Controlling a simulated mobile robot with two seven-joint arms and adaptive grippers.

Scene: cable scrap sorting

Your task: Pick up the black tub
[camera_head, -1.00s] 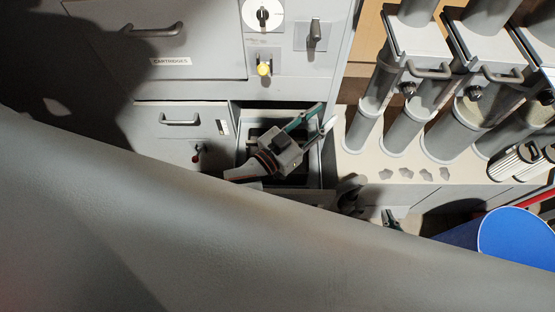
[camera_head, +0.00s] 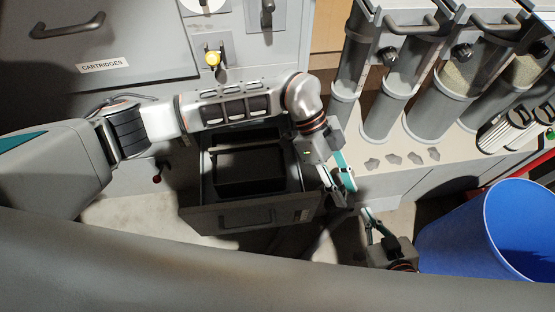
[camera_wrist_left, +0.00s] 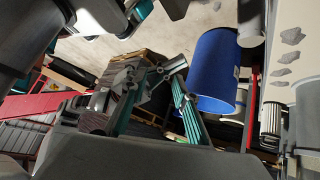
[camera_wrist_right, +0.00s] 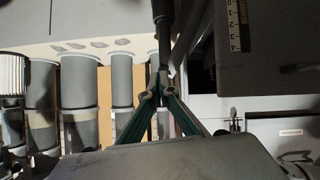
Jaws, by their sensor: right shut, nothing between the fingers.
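The black tub (camera_head: 250,172) sits inside the pulled-out grey drawer (camera_head: 240,216) in the head view. My left forearm crosses above the drawer's back edge and hides part of the tub's far side. My left gripper (camera_head: 339,182) is just right of the drawer, apart from the tub. Its fingers are spread and empty in the left wrist view (camera_wrist_left: 158,72). My right gripper (camera_head: 372,216) is lower right of the drawer, shut and empty. Its fingers meet in the right wrist view (camera_wrist_right: 161,82). The tub does not clearly show in either wrist view.
Grey cylinders (camera_head: 385,115) stand on the ledge at the right. A blue bin (camera_head: 480,235) stands at the lower right. Floor shows in front of the drawer.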

